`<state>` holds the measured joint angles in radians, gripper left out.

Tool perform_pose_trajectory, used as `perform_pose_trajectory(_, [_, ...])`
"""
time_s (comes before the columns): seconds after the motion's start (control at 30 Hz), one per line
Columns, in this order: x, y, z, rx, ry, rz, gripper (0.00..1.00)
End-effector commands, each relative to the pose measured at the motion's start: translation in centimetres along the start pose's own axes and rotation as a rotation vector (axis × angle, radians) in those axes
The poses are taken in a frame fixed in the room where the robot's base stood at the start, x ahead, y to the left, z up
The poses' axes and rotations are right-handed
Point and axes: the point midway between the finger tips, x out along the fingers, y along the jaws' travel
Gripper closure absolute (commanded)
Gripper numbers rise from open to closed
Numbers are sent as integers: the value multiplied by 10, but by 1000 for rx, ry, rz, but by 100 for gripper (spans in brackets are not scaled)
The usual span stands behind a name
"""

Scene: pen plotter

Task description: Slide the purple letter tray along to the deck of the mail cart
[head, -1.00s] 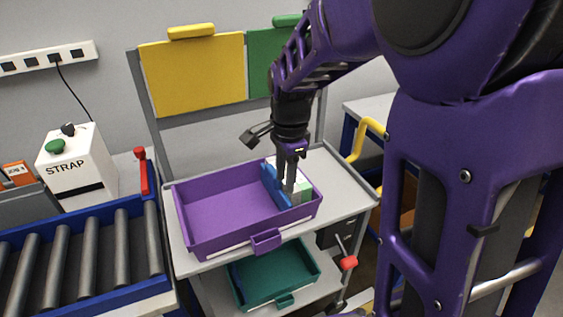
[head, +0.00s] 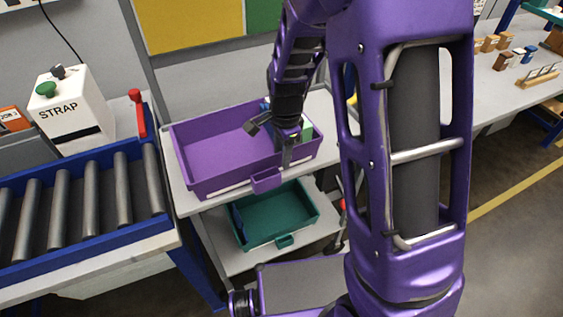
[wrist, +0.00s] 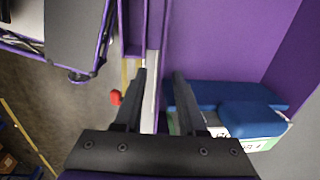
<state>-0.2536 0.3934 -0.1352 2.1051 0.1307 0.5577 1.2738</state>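The purple letter tray (head: 212,148) sits on the grey top deck (head: 188,203) of a shelved stand, with a small purple pull (head: 267,180) on its front wall. Blue and white-green bundles lie in its right end and also show in the wrist view (wrist: 248,120). My gripper (head: 287,160) points down at the front wall, right of the pull. In the wrist view its two fingers (wrist: 159,92) are apart, with the front wall and its white strip showing between them. Whether they touch the wall, I cannot tell. My arm hides part of the tray's right end.
A green tray (head: 272,218) rests on the lower shelf. A blue-framed roller conveyor (head: 92,200) stands at left, beside a red-handled lever (head: 138,112) and a white STRAP box (head: 70,108). A bench (head: 500,90) with small items is at far right. Open floor lies between.

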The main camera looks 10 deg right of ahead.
Motion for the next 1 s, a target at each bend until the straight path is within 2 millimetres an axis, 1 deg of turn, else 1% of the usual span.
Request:
perform_pose_trajectory(0.03, [10,1,0,1,-1,4,60])
perform_pose_trajectory(0.1, [20,1,0,2,-1,2,60])
perform_pose_trajectory(0.23, [31,0,0,2,0,1,60])
perform_pose_trajectory(0.4, [37,0,0,1,-1,1,60])
perform_pose_trajectory(0.63, [37,0,0,1,0,0,60])
perform_pose_trajectory(0.67, [37,0,0,1,0,0,62])
perform_pose_trajectory(0.7, [37,0,0,1,0,0,69])
perform_pose_trajectory(0.87, [37,0,0,1,0,0,98])
perform_pose_trajectory(0.9, [37,0,0,1,0,0,100])
perform_pose_trajectory(1.0, [37,0,0,1,0,0,100])
